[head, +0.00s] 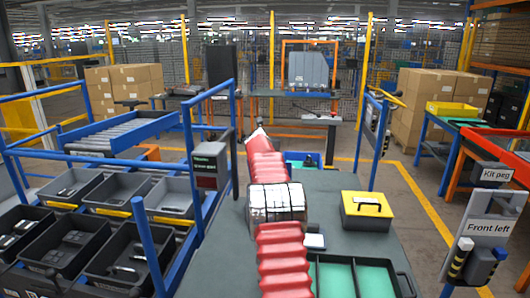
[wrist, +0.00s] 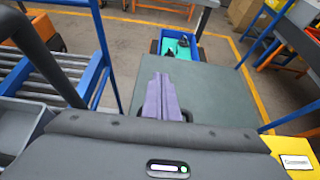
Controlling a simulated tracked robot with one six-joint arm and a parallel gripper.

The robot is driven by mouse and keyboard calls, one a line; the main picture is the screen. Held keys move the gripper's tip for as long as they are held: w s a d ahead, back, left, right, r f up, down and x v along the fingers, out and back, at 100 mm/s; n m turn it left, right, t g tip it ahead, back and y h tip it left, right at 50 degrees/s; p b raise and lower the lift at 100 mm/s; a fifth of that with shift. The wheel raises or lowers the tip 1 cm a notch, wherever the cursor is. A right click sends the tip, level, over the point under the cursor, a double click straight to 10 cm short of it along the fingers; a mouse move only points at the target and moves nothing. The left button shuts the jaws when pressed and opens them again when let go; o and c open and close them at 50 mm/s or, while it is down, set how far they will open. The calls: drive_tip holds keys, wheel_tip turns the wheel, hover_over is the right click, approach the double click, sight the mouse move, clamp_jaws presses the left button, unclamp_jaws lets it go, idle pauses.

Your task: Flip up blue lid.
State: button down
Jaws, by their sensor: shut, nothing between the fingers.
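A blue box (wrist: 157,46) with a teal inside and dark items in it is at the far edge of the grey worktop. In the head view its blue rim (head: 316,157) shows just right of my arm. I cannot make out a separate blue lid in either view. My gripper (wrist: 161,76) shows as two purple-grey fingers pressed together, shut and empty. It points toward the blue box and is apart from it in the picture. In the head view, my red arm reaches forward over the worktop, and the fingers cannot be made out.
A black case with a yellow lid (head: 367,203) stands on the worktop (head: 350,262) at right. A black organizer with teal compartments (head: 335,278) is nearer. Grey bins (head: 116,194) and blue rails stand at left.

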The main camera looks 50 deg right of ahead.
idle(0.3)
drive_tip(key=shift+r, duration=0.1)
wheel_tip(320, 180, up, 10)
drive_tip(key=shift+s+a+f, duration=0.2)
drive_tip(key=shift+s+a, duration=0.1)
drive_tip(key=shift+a, duration=0.15)
